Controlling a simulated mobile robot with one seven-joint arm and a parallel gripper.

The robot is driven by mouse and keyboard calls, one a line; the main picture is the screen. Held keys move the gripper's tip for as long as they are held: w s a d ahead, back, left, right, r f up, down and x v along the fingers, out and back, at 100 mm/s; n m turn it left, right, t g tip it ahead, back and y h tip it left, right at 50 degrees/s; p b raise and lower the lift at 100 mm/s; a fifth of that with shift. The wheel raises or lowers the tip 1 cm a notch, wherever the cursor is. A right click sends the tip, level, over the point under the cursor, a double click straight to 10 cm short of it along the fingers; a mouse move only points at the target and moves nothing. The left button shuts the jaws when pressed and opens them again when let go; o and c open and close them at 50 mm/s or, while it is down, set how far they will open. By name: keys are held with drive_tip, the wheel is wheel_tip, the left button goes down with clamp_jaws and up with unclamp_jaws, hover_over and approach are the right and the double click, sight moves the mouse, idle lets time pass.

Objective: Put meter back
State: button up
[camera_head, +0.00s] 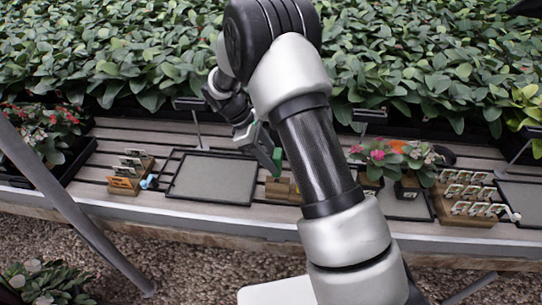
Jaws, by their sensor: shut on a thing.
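My gripper (268,154) is low over the slatted bench, just left of my forearm. It is shut on a small green thing, which I take to be the meter (278,161). The meter is right above a small wooden block (278,189), partly hidden by my gripper and arm. I cannot tell whether the meter touches the block or is apart from it.
A grey framed tray (212,178) lies left of the block. A wooden holder with tags (130,172) and a blue-white item (149,182) are further left. Potted flowers (385,160) and a rack of cards (466,200) stand right. Dense foliage (130,50) fills the back.

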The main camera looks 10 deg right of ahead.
drive_tip(key=shift+f, duration=0.1)
drive_tip(key=shift+f+b, duration=0.95)
drive_tip(key=shift+f, duration=0.85)
drive_tip(key=o, duration=1.2)
drive_tip(key=shift+o, duration=0.2)
